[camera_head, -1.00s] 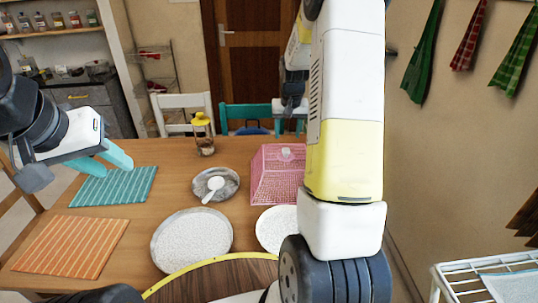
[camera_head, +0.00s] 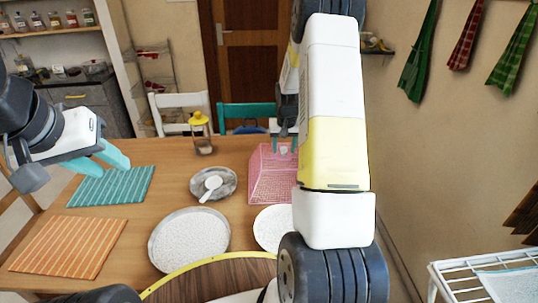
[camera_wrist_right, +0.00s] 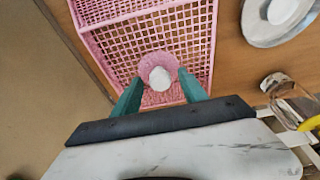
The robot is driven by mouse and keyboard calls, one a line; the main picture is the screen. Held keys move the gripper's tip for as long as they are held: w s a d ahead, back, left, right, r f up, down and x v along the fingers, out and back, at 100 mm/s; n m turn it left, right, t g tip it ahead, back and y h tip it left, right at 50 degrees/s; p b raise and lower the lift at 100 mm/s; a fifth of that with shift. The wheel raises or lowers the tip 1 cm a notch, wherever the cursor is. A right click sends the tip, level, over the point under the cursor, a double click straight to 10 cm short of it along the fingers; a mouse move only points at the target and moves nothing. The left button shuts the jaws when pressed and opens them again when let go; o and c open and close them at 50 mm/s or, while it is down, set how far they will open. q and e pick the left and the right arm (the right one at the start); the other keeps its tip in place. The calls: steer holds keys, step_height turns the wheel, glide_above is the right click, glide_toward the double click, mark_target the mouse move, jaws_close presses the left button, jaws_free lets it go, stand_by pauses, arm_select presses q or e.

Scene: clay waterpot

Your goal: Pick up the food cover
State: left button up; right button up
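The food cover (camera_head: 268,180) is a pink mesh box with sloped sides and a pale knob on top. It stands on the far right part of the table, partly hidden by my right arm. My right gripper (camera_head: 284,146) is over the cover's top. In the right wrist view, the open teal fingers of this gripper (camera_wrist_right: 160,78) lie on either side of the white knob (camera_wrist_right: 160,79) of the cover (camera_wrist_right: 140,48). Gaps show between fingers and knob. My left gripper (camera_head: 108,164) is open and empty above the teal striped placemat.
On the wooden table (camera_head: 150,217) are a rice-like white plate (camera_head: 190,240), a second white plate (camera_head: 272,230), a metal dish with a spoon (camera_head: 229,184), a yellow-topped jar (camera_head: 202,138) and an orange placemat (camera_head: 70,246). Chairs stand behind.

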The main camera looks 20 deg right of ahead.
jaws_close()
stand_by(1.2)
